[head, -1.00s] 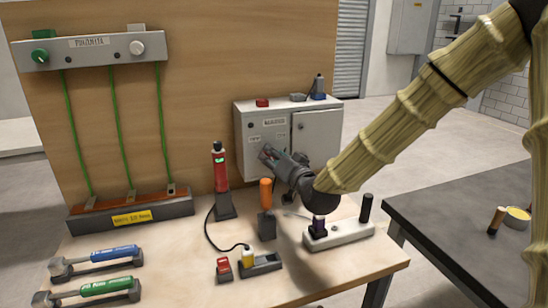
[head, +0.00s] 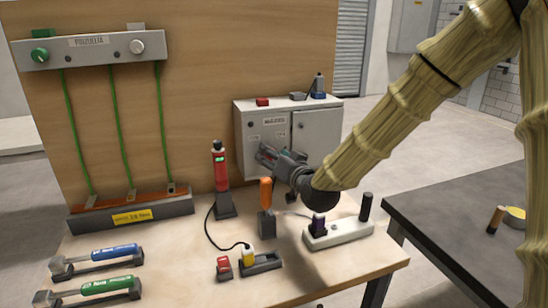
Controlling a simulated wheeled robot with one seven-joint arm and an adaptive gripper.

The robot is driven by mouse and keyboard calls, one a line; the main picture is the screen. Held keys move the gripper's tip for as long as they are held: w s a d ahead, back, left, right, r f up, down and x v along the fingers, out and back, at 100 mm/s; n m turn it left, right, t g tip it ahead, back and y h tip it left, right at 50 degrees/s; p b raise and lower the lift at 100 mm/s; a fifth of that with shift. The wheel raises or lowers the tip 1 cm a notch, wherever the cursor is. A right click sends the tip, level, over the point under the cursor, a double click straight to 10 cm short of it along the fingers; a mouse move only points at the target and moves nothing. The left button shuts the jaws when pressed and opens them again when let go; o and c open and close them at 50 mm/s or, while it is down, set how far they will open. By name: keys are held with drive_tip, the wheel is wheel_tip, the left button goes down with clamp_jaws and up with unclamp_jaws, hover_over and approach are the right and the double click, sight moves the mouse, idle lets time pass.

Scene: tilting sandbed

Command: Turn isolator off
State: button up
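A light grey two-door cabinet (head: 318,135) stands at the back right of the bench, against the wooden board. It bears a label plate on its left door (head: 272,134), with text too small to read. My gripper (head: 264,155) is in front of the lower part of the left door, its fingers pointing left. My gripper and wrist hide that part of the door, so any isolator handle there cannot be made out. I cannot tell whether the fingers touch the door or are open or shut.
A red tester (head: 220,170) and an orange-handled tool (head: 266,190) stand left of and below my wrist. A white holder (head: 345,233) with a black post is on the right. Small items, including a red block (head: 262,102), lie on the cabinet top.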

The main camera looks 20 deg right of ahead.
drive_tip(key=shift+s, duration=0.1)
drive_tip(key=s+d, duration=0.2)
drive_tip(key=s, duration=0.9)
drive_tip(key=shift+s+r, duration=0.3)
drive_tip(key=shift+r, duration=0.05)
